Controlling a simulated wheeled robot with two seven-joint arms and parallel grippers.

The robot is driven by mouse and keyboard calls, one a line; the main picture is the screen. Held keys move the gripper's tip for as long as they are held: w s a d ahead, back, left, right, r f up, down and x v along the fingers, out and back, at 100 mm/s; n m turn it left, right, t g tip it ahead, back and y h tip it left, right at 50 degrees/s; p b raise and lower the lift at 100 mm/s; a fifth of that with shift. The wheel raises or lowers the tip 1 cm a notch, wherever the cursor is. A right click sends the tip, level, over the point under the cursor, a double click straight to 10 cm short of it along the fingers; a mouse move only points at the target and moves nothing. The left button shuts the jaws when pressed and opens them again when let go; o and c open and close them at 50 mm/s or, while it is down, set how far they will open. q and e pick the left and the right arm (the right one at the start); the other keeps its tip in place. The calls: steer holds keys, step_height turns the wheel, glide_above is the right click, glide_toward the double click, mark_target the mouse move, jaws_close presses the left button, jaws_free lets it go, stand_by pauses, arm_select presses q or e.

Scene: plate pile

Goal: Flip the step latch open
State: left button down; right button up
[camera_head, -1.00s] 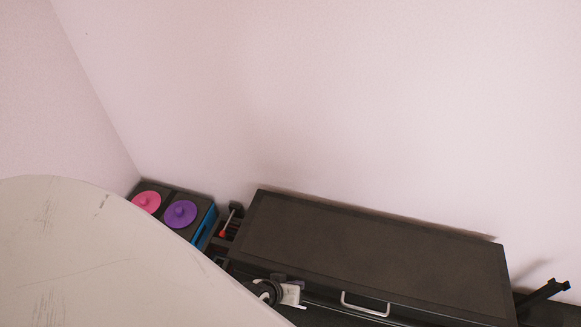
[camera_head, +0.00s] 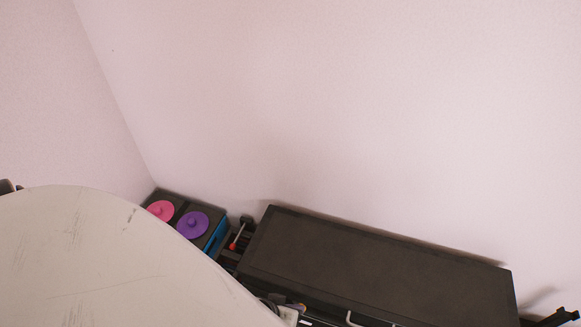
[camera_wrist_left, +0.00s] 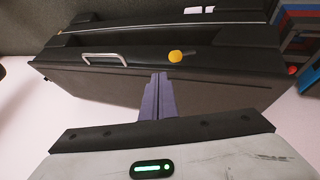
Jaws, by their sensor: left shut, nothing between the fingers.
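A dark chest (camera_head: 380,268) stands against the wall, with a silver handle (camera_wrist_left: 103,58) on its front. A yellow knob (camera_wrist_left: 176,56) on a short dark stem sits on the chest front beside the handle in the left wrist view; I take it as the step latch. Only a small yellow bit of it shows in the head view, at the bottom edge. My left gripper (camera_wrist_left: 158,76) is shut and empty, its fingertips just below and left of the knob. A gap or contact cannot be told. My right gripper is not in view.
Pink (camera_head: 160,210) and purple (camera_head: 193,224) lids sit on a dark box left of the chest. A red-tipped lever (camera_head: 234,244) stands between them. A large pale surface (camera_head: 90,260) hides the lower left of the head view. A blue block (camera_wrist_left: 303,22) shows at the right.

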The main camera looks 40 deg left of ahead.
arm_select(q)
steer(key=s+d+r+m+t, duration=0.1)
steer(key=s+d+r+m, duration=0.1)
steer(key=r, duration=0.4)
steer(key=s+d+r+m, duration=0.2)
steer(key=r+m, duration=0.2)
steer(key=r, duration=0.3)
steer(key=shift+s+d+t+h, duration=0.2)
steer(key=shift+s+t+h, duration=0.1)
steer(key=shift+t+h, duration=0.1)
